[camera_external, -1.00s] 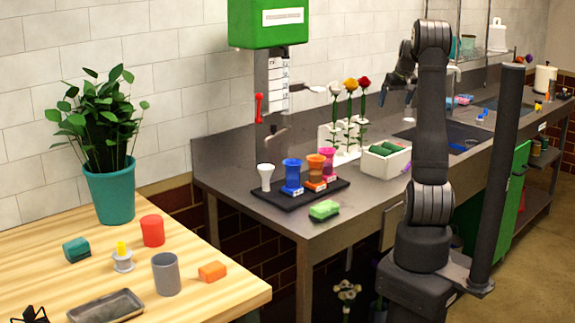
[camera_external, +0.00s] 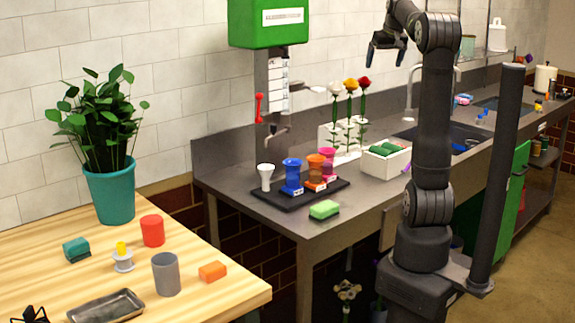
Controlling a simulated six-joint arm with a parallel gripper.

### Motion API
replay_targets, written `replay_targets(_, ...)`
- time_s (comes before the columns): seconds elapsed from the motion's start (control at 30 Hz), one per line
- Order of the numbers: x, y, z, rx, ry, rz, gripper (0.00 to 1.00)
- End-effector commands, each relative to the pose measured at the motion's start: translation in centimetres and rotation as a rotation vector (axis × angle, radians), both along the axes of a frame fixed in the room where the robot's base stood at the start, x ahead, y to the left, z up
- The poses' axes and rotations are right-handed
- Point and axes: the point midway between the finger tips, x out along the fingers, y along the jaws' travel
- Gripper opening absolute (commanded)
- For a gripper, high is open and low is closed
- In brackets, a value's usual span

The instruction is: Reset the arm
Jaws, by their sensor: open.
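My gripper (camera_external: 386,60) is raised high above the counter, in front of the tiled wall. It is open, points down and to the left, and nothing shows between its fingers. Below it are a white rack (camera_external: 340,142) with a white, a yellow and a red rose, and a white box (camera_external: 386,161) with green items. The gripper is well clear of all of them.
A green dispenser (camera_external: 267,22) hangs left of the gripper. A black tray (camera_external: 295,196) with coloured vases and a green sponge (camera_external: 324,209) lie on the counter. A faucet (camera_external: 410,95) rises by the sink. A wooden table (camera_external: 60,250) holds several items.

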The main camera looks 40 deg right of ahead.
Motion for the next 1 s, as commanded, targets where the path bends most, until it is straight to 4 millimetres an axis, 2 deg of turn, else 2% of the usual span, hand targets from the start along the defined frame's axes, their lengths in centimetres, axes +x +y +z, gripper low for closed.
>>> replay_targets(0.23, 0.8, 3.9, 3.3, -0.002, -0.001, 0.075, 0.94)
replay_targets(0.5, 2.5, 8.3, 5.9, -0.001, -0.002, 0.201, 0.94)
replay_targets(1.0, 5.9, 17.0, 9.4, 0.000, -0.001, 0.503, 0.94)
